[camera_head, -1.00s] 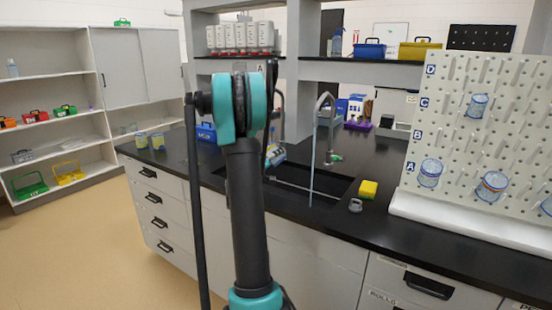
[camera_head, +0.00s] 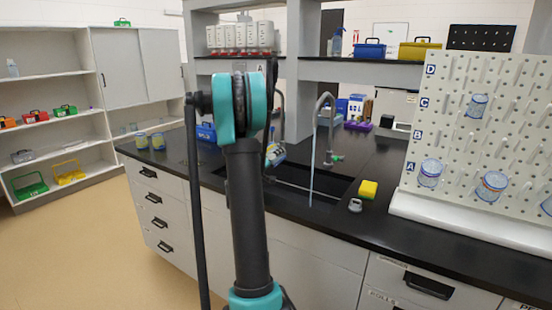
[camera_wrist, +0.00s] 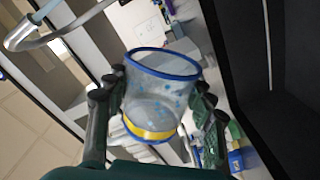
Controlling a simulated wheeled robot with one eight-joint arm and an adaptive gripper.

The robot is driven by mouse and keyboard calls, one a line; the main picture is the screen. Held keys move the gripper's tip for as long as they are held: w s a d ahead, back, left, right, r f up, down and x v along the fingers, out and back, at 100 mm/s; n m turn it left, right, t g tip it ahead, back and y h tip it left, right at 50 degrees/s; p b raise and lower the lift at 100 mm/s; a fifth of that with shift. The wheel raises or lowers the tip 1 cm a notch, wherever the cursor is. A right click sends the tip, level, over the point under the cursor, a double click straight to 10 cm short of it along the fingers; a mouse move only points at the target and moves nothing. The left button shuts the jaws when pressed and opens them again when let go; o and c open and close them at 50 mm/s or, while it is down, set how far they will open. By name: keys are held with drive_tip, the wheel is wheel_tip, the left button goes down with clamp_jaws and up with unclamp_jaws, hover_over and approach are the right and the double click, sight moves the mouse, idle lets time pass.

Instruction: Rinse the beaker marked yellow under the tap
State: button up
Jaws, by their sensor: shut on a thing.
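The beaker marked yellow (camera_wrist: 158,95) is in my gripper (camera_wrist: 158,88) in the wrist view. It is clear, with a blue rim, a yellow band and pale blue specks on its wall. My gripper's fingers close on it from both sides. The tap (camera_wrist: 32,32) arches at the upper left of the wrist view, apart from the beaker, with a light blue streak by its end. In the head view the tap (camera_head: 329,125) stands at the sink (camera_head: 336,190), and a thin blue stream (camera_head: 312,165) falls from it. My arm hides the gripper and beaker there.
A yellow sponge (camera_head: 368,189) and a small grey item (camera_head: 355,205) lie right of the sink. A pegboard (camera_head: 450,150) holding several beakers stands at the right. A shelf post (camera_head: 302,75) rises behind the sink.

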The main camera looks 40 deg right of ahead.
drive_tip(key=shift+s, duration=0.1)
drive_tip(key=n, duration=0.6)
drive_tip(key=shift+f+n, duration=0.1)
drive_tip(key=shift+n, duration=0.3)
drive_tip(key=n, duration=0.6)
drive_tip(key=shift+f, duration=0.1)
drive_tip(key=n, duration=0.6)
drive_tip(key=shift+n, duration=0.3)
drive_tip(key=n, duration=0.6)
